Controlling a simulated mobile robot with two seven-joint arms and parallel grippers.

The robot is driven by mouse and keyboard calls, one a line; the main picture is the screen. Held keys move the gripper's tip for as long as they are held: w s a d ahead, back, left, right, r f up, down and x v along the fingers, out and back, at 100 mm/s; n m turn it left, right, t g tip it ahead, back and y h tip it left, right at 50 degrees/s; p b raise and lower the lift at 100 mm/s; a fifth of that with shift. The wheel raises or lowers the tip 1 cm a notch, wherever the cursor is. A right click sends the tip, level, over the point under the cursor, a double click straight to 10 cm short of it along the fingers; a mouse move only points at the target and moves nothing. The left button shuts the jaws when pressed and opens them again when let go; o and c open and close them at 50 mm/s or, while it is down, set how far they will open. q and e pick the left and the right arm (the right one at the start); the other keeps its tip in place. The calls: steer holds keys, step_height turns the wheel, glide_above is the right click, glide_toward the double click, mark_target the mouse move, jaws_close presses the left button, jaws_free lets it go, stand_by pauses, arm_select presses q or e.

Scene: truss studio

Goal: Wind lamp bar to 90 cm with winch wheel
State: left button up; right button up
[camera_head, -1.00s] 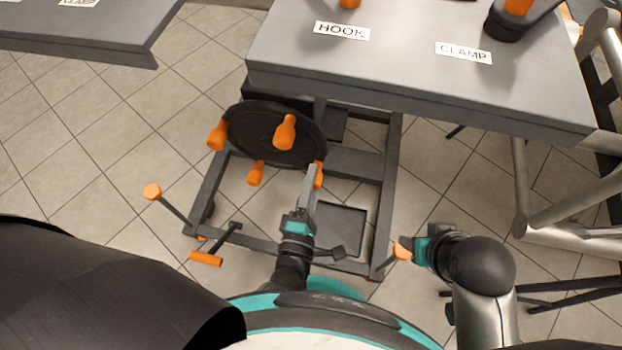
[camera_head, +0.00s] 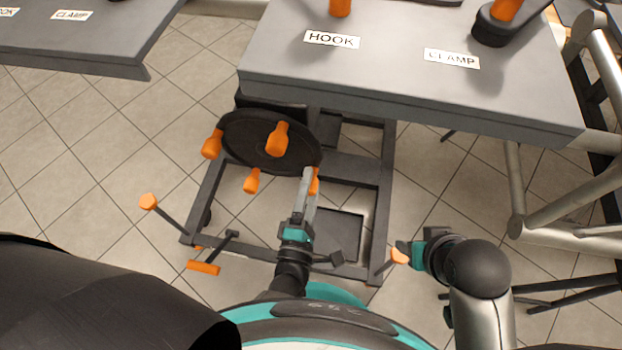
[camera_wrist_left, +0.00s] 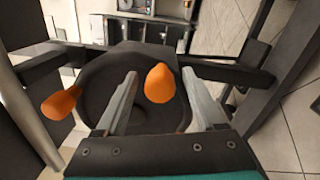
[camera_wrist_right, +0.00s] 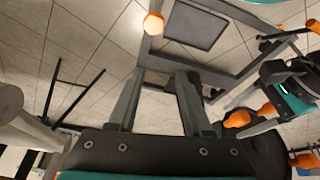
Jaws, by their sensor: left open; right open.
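The winch wheel (camera_head: 262,150) is a black disc with several orange knobs, low on a dark frame under the table edge. My left gripper (camera_head: 310,180) is at its lower right rim, by an orange knob (camera_head: 315,184). In the left wrist view the open fingers (camera_wrist_left: 160,80) stand either side of an orange knob (camera_wrist_left: 160,84), with gaps on both sides. My right gripper (camera_head: 402,252) is open and empty, close to an orange-ended lever (camera_head: 398,257); this orange end (camera_wrist_right: 153,23) appears beyond its fingers (camera_wrist_right: 158,75). I cannot identify the lamp bar or a height mark.
A grey table (camera_head: 400,75) with labels HOOK (camera_head: 331,39) and CLAMP (camera_head: 452,58) overhangs the wheel. Another table (camera_head: 75,40) stands at the upper left. An orange-tipped lever (camera_head: 165,215) and an orange bar (camera_head: 204,268) stick out at the left. Silver truss tubes (camera_head: 560,210) stand at the right.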

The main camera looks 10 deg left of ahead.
mark_target(313, 147)
arm_select(q)
steer(key=shift+r, duration=0.15)
arm_select(e)
steer(key=shift+r, duration=0.1)
arm_select(q)
steer(key=shift+r, duration=0.2)
steer(key=r+p, duration=0.2)
steer(key=r, duration=0.2)
steer(key=r+p, duration=0.3)
steer(key=shift+a+r, duration=0.2)
steer(key=shift+r, duration=0.15)
step_height(313, 147, up, 12)
steer(key=p, duration=0.6)
steer(key=shift+d+f+p, duration=0.15)
steer(key=shift+d+p, duration=0.05)
steer(key=shift+p, duration=0.15)
arm_select(e)
steer(key=s+d+f+g, duration=0.1)
steer(key=s+d+f, duration=0.2)
steer(key=s+f, duration=0.3)
steer(key=s+d+f+g, duration=0.1)
steer(key=s+d+f, duration=0.3)
steer(key=f, duration=0.9)
steer(key=shift+s+f+h, duration=0.2)
steer(key=shift+s+h, duration=0.2)
steer(key=shift+s, duration=0.5)
